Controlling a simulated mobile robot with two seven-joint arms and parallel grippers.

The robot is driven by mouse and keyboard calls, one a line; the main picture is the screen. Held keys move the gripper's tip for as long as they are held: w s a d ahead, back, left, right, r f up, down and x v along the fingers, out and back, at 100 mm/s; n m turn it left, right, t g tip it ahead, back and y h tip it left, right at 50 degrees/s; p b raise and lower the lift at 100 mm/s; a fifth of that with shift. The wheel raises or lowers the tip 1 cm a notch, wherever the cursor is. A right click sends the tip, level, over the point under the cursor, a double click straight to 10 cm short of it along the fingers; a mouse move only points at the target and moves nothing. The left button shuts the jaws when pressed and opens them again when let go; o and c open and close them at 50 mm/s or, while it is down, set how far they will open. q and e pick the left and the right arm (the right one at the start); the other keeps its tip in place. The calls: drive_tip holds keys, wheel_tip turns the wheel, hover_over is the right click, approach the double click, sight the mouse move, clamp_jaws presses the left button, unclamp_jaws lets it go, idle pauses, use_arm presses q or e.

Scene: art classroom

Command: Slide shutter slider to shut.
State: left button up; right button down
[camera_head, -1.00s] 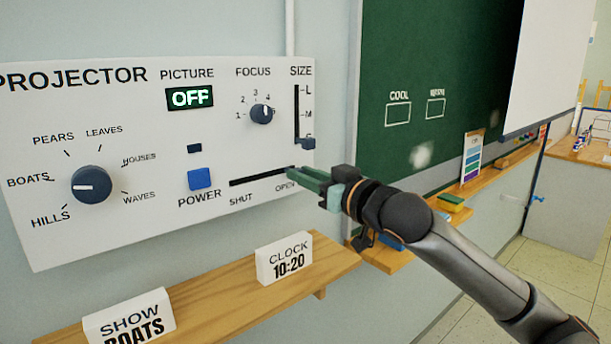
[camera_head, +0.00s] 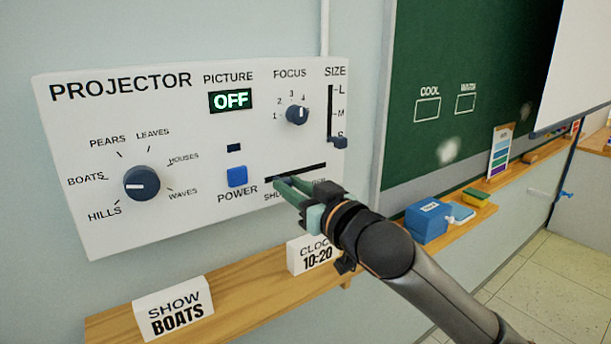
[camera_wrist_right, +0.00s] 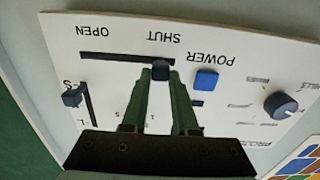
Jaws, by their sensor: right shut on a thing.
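The shutter slider is a small dark knob (camera_wrist_right: 160,69) in the right wrist view, on a black slot marked SHUT and OPEN. The knob stands at or very near the SHUT end. In the head view the slot (camera_head: 308,169) runs to the right of the fingers, and the fingers hide the knob. My right gripper (camera_head: 280,183) is shut on the knob with its green fingers, which also show in the wrist view (camera_wrist_right: 160,82). The gripper covers part of the SHUT and OPEN lettering in the head view. My left gripper is not in view.
The white projector panel (camera_head: 110,225) carries a blue POWER button (camera_head: 237,176), a picture dial (camera_head: 142,184), a FOCUS knob (camera_head: 297,114) and a SIZE slider (camera_head: 339,142). The PICTURE display (camera_head: 233,101) reads OFF. A wooden shelf (camera_head: 240,292) with signs lies below.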

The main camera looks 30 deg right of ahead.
drive_tip(key=shift+a+f, duration=0.1)
drive_tip(key=shift+a, duration=0.1)
drive_tip(key=c, duration=0.7)
unclamp_jaws()
drive_tip(key=shift+a, duration=0.15)
